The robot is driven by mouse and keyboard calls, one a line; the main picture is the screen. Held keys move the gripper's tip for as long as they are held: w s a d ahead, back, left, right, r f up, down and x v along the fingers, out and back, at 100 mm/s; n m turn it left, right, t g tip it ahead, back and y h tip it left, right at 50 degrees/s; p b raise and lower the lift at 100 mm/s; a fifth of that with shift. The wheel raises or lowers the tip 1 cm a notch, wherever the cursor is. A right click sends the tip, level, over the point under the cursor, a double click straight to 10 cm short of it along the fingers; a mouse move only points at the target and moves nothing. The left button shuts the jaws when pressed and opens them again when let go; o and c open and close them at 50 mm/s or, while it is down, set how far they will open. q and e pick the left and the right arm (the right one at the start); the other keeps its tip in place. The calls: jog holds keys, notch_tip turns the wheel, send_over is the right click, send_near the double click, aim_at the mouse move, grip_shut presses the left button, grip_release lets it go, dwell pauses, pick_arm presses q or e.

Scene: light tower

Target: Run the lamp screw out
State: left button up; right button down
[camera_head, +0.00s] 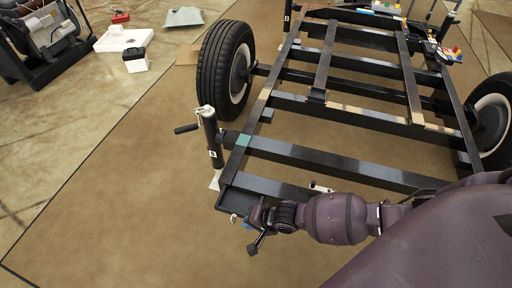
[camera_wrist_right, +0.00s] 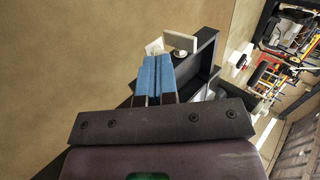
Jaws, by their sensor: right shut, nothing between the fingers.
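My right gripper (camera_head: 248,224) is at the near left corner of the black trailer frame (camera_head: 262,187). In the right wrist view its two blue fingers (camera_wrist_right: 157,72) are shut together with nothing between them. Just beyond the fingertips is a small pale flat-headed piece on a round base (camera_wrist_right: 181,42), at the end of the dark frame beam (camera_wrist_right: 207,50). It looks like the lamp screw, but I cannot be sure. The fingertips appear close to it and not around it. In the head view this spot is small and partly hidden by the gripper. My left gripper is not in view.
A jack post with a crank handle (camera_head: 210,135) stands beside the frame's left side. A large tyre (camera_head: 225,70) is behind it. Several small items lie on the frame's far end. A white box (camera_head: 124,40) is at the far left. Brown floor left of the frame is clear.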

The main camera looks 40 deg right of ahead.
aim_at(233, 219)
jog(key=shift+w+a+f, duration=0.1)
jog(key=shift+w+a, duration=0.75)
jog(key=shift+w, duration=0.2)
jog(key=shift+w+a+b, duration=0.15)
jog(key=shift+w+b, duration=0.1)
jog(key=shift+b, duration=0.05)
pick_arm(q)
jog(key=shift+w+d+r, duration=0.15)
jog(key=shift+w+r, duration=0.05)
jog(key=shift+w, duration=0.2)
pick_arm(e)
jog(key=shift+r, duration=0.2)
jog(key=shift+r+p, duration=0.1)
jog(key=shift+p, duration=0.25)
jog(key=shift+w+g+p, duration=0.1)
jog(key=shift+g+p, duration=0.2)
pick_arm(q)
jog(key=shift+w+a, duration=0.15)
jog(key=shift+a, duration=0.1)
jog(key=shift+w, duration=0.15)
pick_arm(e)
jog(key=shift+h, duration=0.3)
